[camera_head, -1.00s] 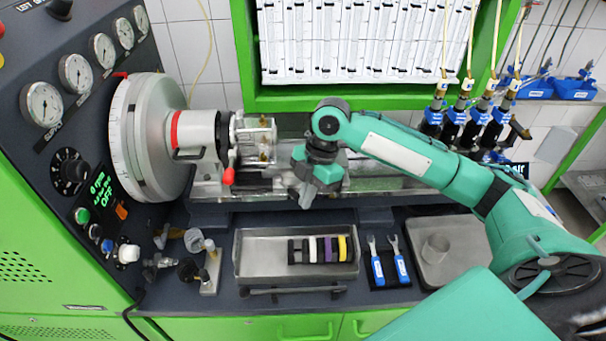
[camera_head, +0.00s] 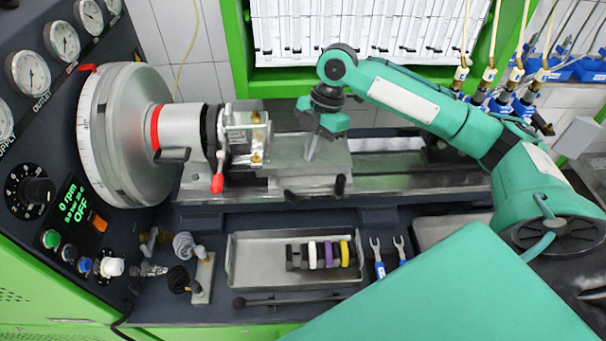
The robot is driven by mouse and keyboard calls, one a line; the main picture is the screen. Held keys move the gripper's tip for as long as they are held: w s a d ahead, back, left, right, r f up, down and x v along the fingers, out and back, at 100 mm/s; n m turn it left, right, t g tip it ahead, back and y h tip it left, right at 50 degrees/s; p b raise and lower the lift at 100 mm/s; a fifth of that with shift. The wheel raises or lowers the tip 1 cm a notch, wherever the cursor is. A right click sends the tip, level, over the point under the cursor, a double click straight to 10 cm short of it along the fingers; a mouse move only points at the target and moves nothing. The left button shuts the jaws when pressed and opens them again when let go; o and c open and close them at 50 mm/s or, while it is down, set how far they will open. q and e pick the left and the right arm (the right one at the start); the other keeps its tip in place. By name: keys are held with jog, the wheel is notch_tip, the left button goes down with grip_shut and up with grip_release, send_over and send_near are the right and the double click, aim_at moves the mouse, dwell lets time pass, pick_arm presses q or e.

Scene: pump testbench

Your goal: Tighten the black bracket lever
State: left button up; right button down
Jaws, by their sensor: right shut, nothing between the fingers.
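I cannot tell for certain which is the bracket lever. A red-tipped lever (camera_head: 217,183) hangs from the pump bracket (camera_head: 245,140) to the left. My right gripper (camera_head: 311,149) is shut and empty, pointing down over the metal block, behind the black levers in the picture and apart from them. My left gripper is not in view.
A metal tray (camera_head: 255,262) with several coloured rings lies on the bench in front. Two open-ended wrenches (camera_head: 378,262) are beside it. The large grey wheel (camera_head: 125,135) and gauge panel stand at the left. My teal body part covers the lower right.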

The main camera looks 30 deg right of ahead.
aim_at(283, 190)
jog(key=p+x, duration=0.1)
jog(key=x, duration=0.4)
jog(key=shift+a+p, duration=0.1)
jog(key=shift+p, duration=0.25)
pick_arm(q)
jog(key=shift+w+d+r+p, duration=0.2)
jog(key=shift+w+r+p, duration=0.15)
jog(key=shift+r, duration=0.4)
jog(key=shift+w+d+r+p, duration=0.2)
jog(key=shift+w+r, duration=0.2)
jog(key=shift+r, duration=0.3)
pick_arm(e)
jog(key=shift+x, duration=2.45)
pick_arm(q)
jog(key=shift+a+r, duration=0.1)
